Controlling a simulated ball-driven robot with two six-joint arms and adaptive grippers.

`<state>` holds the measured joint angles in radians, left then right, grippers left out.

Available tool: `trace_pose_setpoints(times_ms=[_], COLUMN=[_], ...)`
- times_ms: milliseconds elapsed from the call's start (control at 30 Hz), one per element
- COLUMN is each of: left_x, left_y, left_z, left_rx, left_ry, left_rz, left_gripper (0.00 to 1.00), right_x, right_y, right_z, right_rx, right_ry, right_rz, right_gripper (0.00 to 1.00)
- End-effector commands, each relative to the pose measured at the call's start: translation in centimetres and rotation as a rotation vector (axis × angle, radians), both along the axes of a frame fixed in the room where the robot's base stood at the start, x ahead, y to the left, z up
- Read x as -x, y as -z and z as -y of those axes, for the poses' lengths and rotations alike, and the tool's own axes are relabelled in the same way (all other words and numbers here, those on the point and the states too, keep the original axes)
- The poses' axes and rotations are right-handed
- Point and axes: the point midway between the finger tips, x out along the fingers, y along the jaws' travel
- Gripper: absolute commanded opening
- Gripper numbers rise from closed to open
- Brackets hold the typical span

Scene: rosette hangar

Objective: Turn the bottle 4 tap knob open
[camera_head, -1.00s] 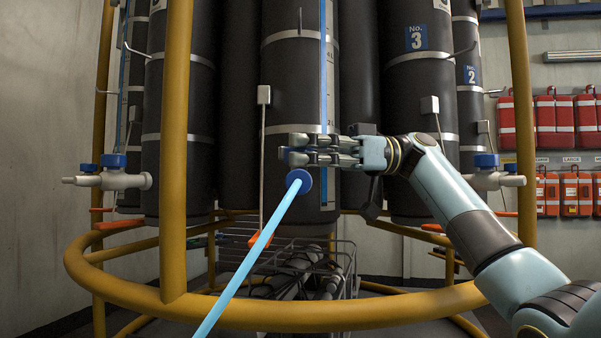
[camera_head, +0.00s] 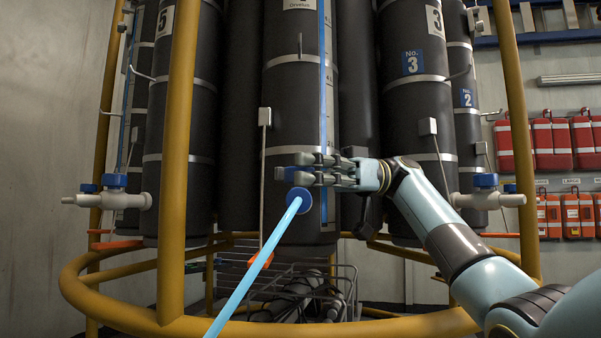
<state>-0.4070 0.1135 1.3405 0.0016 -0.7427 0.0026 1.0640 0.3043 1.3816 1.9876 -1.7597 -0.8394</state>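Bottle 4 is the tall dark bottle (camera_head: 292,95) in the centre, between those marked 5 and 3; its own number is not readable. My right gripper (camera_head: 290,172) comes from the right, its fingers pointing left across the bottle's lower front. My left gripper is out of view.
A yellow ring rail (camera_head: 300,317) and upright posts (camera_head: 179,150) stand around the bottles. White taps with blue knobs show at left (camera_head: 128,200) and right (camera_head: 487,198). A wire basket (camera_head: 310,290) sits below. Red cases (camera_head: 550,145) hang on the right wall.

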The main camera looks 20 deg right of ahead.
Motion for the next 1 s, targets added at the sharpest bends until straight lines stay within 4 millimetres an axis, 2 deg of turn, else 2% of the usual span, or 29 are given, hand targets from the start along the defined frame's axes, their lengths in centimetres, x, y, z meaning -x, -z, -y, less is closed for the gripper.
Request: trace_pose_setpoints(times_ms=[33,100,333,433,800,1000], left_x=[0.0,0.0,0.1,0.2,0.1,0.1], left_y=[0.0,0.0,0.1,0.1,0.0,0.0], left_z=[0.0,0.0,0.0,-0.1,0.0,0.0], left_rx=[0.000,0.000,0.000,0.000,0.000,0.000], left_ry=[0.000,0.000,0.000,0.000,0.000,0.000], left_rz=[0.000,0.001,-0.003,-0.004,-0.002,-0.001], left_gripper=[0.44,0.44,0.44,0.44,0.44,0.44], right_x=[0.0,0.0,0.0,0.0,0.0,0.0], right_y=[0.0,0.0,-0.1,-0.7,-7.6,-9.7], right_z=[0.0,0.0,0.0,0.0,0.0,0.0], right_rx=[0.000,0.000,0.000,-0.001,-0.002,-0.001], right_ry=[0.000,0.000,0.001,0.001,0.000,0.000], right_rz=[0.000,0.000,0.001,0.004,0.003,0.001], right_gripper=[0.58,0.65,0.65,0.65,0.65,0.65])
